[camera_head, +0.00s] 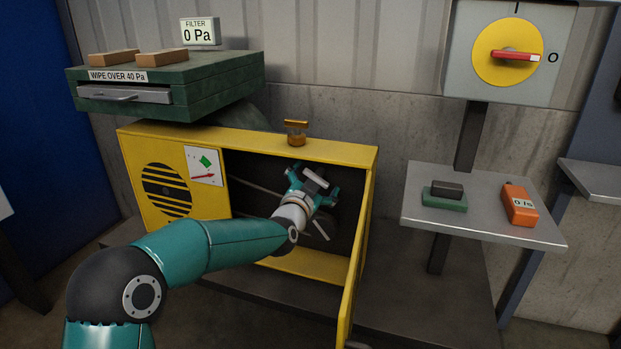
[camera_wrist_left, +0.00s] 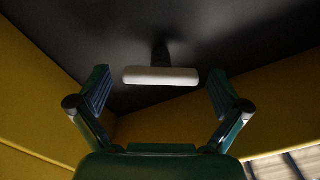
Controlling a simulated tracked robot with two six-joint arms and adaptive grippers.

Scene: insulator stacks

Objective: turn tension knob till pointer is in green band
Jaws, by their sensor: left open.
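The tension gauge (camera_head: 203,166) is a white plate on the yellow cabinet's front, with a green band (camera_head: 205,160) and a red pointer (camera_head: 203,176). The pointer lies below the green band, apart from it. My left gripper (camera_head: 316,184) reaches into the open cabinet. In the left wrist view, the open left gripper (camera_wrist_left: 160,88) has one finger on each side of a pale bar-shaped knob (camera_wrist_left: 160,76) on a dark stem. Gaps show between the bar's ends and both fingers. In the head view my gripper largely covers the knob's place. My right gripper is not in view.
The yellow cabinet (camera_head: 300,146) has its door (camera_head: 356,255) open at the right, close to my arm. A green filter housing (camera_head: 215,85) is behind left. A grey shelf (camera_head: 480,225) holds an orange device (camera_head: 519,204).

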